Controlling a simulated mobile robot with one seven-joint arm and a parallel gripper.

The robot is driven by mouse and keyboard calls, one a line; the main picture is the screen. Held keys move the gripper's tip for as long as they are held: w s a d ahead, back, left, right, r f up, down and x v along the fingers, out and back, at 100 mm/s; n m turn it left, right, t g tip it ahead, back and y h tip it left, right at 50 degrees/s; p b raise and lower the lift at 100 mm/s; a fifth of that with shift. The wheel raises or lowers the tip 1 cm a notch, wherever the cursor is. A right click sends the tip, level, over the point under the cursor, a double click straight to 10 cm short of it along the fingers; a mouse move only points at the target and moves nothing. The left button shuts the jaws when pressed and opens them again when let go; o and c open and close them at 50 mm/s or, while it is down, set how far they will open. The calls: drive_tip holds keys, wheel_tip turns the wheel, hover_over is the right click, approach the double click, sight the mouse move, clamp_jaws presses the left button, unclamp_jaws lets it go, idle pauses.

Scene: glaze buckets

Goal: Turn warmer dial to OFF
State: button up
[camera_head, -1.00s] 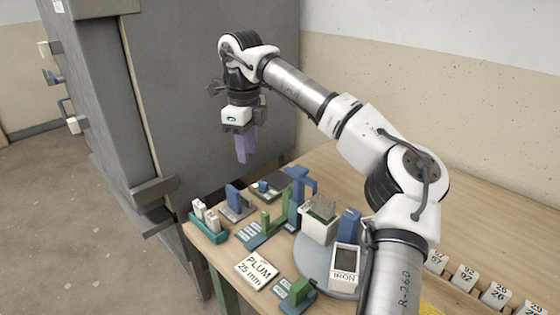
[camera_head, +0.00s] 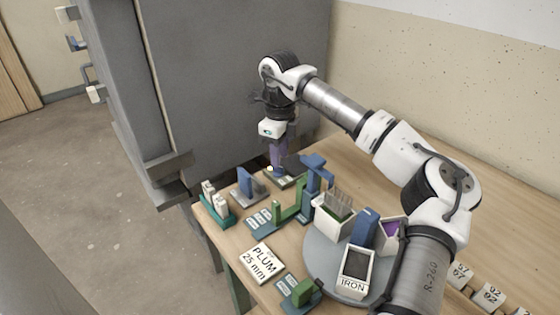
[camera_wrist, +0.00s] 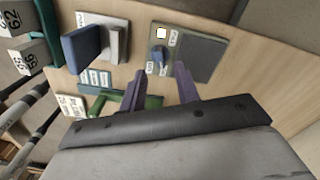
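The warmer (camera_wrist: 202,60) is a flat grey unit with a dark plate, lying on the wooden table. The label text is too small to read. My gripper (camera_wrist: 161,84) has two purple fingers set apart with nothing between them. In the wrist view the dial lies just beyond the gap between the fingertips. In the head view my gripper (camera_head: 279,158) hangs low over the warmer (camera_head: 290,179) and hides most of the dial.
A blue upright block on a grey base (camera_head: 248,186) stands left of the warmer. A tall blue stand (camera_head: 316,175) is close on its right. A round turntable (camera_head: 318,262) carries several buckets, one marked IRON. A PLUM 25 mm card (camera_head: 262,262) lies in front. A grey cabinet (camera_head: 235,80) rises behind.

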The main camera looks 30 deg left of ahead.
sight(278, 170)
drive_tip(key=shift+f, duration=1.7)
clamp_jaws()
